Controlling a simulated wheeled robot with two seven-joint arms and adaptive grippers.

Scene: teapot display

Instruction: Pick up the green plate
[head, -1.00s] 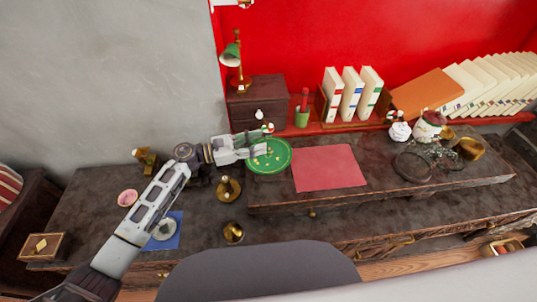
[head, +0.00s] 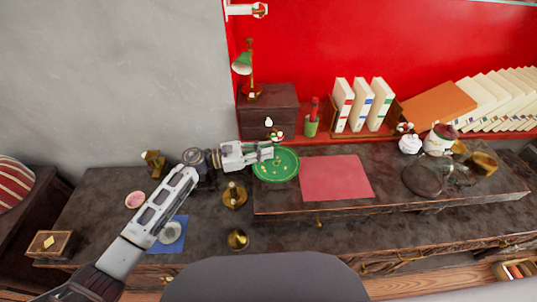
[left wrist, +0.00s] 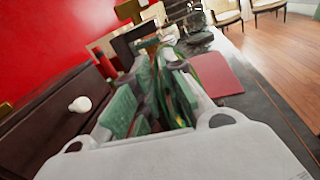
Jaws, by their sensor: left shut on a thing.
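The green plate (head: 281,168) is round, with small yellowish marks on its face. In the head view it is at the left end of the raised shelf, beside the red mat. My left gripper (head: 268,153) reaches it from the left and is shut on its left edge. In the left wrist view the plate (left wrist: 184,88) shows nearly edge-on between the green-padded fingers of my left gripper (left wrist: 155,100). I cannot tell whether the plate still touches the shelf. My right gripper is in neither view.
A dark wooden box (head: 268,108) with a green lamp (head: 245,65) stands behind the plate. The red mat (head: 336,178) lies to its right. A green cup (head: 311,125) and white binders (head: 362,105) stand at the back. A brass bell-like object (head: 234,196) is below my gripper.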

